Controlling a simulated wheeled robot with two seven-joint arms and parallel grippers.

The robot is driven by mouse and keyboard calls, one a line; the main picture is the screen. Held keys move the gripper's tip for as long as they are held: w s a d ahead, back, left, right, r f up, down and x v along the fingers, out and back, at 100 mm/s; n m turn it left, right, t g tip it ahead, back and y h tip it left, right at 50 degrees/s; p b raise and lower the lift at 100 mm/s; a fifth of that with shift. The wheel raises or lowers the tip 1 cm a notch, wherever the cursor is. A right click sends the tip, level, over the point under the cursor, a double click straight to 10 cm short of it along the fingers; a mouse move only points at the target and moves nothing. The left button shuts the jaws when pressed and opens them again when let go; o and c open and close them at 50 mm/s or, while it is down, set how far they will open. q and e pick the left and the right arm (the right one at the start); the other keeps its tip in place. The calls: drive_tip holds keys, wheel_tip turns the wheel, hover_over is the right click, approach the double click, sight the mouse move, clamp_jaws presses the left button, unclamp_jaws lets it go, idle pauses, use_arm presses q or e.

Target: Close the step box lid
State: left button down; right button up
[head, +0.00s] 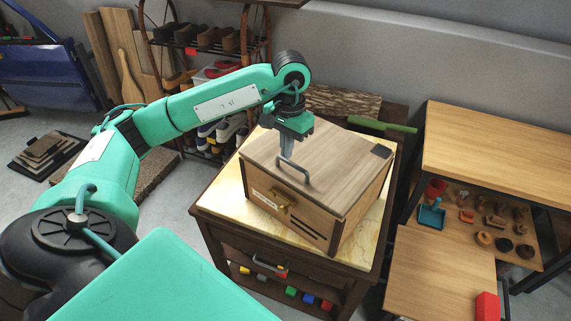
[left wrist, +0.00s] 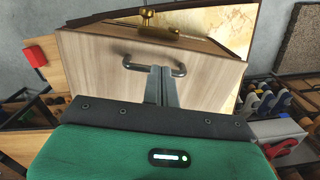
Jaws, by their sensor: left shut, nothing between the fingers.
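The wooden step box (head: 288,212) stands on a small marble-topped side table. Its lid (head: 335,158) lies flat over the box and looks down; I cannot tell whether a thin gap is left at its front edge. The lid carries a dark bar handle (head: 293,171), and a brass latch (head: 282,199) sits on the box front. My left gripper (head: 287,153) points down with its fingers shut and empty, at the lid just behind the handle. In the left wrist view the fingers (left wrist: 160,72) overlap the handle (left wrist: 155,68); contact is unclear. My right gripper is out of view.
The side table (head: 215,200) has a marble top and a lower shelf with coloured blocks. A green-handled tool (head: 382,125) lies behind the box. A wooden workbench (head: 500,150) stands at right, with a lower bench (head: 440,270) before it. A shoe rack (head: 208,50) is behind.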

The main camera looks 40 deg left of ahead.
sight(285, 178)
use_arm(q)
drive_tip(key=f+p, duration=0.1)
drive_tip(key=f, duration=0.5)
drive_tip(key=shift+s+f+p, duration=0.2)
drive_tip(key=shift+f+p, duration=0.15)
drive_tip(key=shift+p, duration=0.05)
